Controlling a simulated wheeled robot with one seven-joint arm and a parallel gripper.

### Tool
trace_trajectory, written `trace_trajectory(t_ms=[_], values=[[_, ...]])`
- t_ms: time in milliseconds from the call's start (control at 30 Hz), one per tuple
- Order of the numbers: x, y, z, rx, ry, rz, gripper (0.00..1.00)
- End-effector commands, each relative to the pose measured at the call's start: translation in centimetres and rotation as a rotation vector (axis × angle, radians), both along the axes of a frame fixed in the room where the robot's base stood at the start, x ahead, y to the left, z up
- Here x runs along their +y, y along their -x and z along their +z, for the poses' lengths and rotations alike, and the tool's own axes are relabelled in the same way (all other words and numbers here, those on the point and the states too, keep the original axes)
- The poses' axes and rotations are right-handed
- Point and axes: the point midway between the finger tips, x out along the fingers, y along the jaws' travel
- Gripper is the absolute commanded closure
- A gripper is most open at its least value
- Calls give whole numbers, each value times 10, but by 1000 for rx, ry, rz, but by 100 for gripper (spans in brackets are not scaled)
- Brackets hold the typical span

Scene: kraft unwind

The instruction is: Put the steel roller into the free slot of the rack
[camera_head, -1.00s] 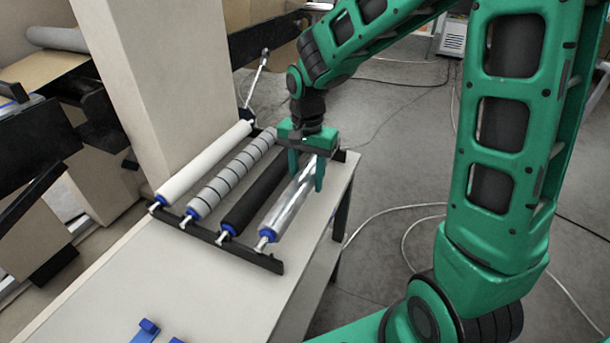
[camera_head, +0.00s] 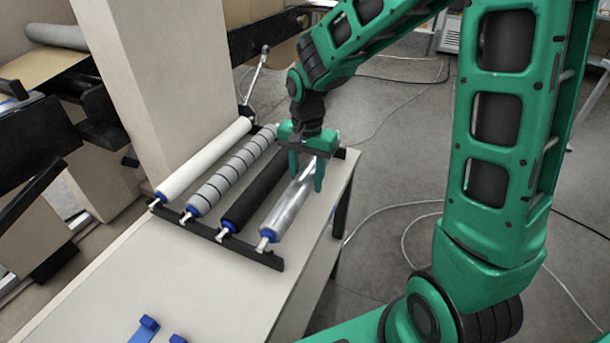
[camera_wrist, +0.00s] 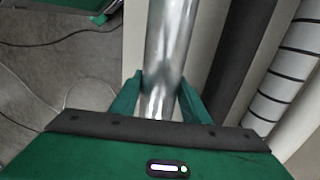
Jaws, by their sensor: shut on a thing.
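The steel roller (camera_head: 287,216) is shiny with blue ends and lies in the rightmost place of the black rack (camera_head: 262,258). Its near end rests at the rack's front bar; its far end is hidden behind my gripper in the head view. My gripper (camera_head: 307,181) is over the roller's far half, pointing down, with one finger on each side. In the wrist view the roller (camera_wrist: 169,50) runs between the two fingers (camera_wrist: 160,100), which are shut on it. The rack also holds a black, a grey banded and a white roller to the left.
The black roller (camera_head: 255,190) lies close beside the steel one, then the banded roller (camera_head: 231,172) and the white roller (camera_head: 203,160). A beige column (camera_head: 143,90) stands behind them. Blue holders (camera_head: 146,329) sit at the table's near edge. The table (camera_head: 200,285) is clear in front of the rack.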

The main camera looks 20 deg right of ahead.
Motion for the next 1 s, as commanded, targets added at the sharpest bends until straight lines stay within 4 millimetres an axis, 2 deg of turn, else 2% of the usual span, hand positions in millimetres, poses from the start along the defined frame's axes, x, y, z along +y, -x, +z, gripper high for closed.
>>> trace_trajectory(t_ms=[500, 1000], values=[[0, 0, -19, 1, 1, 1, 98], [0, 0, -22, 0, 0, 1, 98]])
